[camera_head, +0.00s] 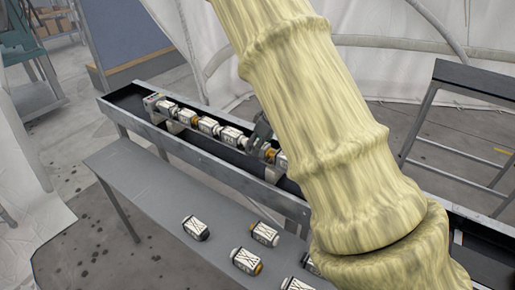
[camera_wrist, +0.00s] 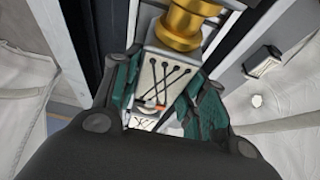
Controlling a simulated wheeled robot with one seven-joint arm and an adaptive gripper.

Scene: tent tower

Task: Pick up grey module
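In the head view my gripper (camera_head: 262,135) is partly hidden behind my arm, at the row of modules in the long dark trough. In the wrist view my gripper (camera_wrist: 160,95) has its green-padded fingers on both sides of a pale grey-white module (camera_wrist: 163,75) with black line marks. A brass-coloured collar joins that module's far end. The fingers lie close along its sides; whether they press on it I cannot tell. Loose pale modules lie on the low grey bench: one with a dark end (camera_head: 195,228), one with a pale near end (camera_head: 265,233), and one with a gold end (camera_head: 246,261).
The trough (camera_head: 225,152) runs from upper left to lower right behind the bench (camera_head: 150,195). Another module (camera_head: 300,284) is partly cut off at the bottom edge. A dark metal frame (camera_head: 465,78) stands at right. The bench's left part is clear.

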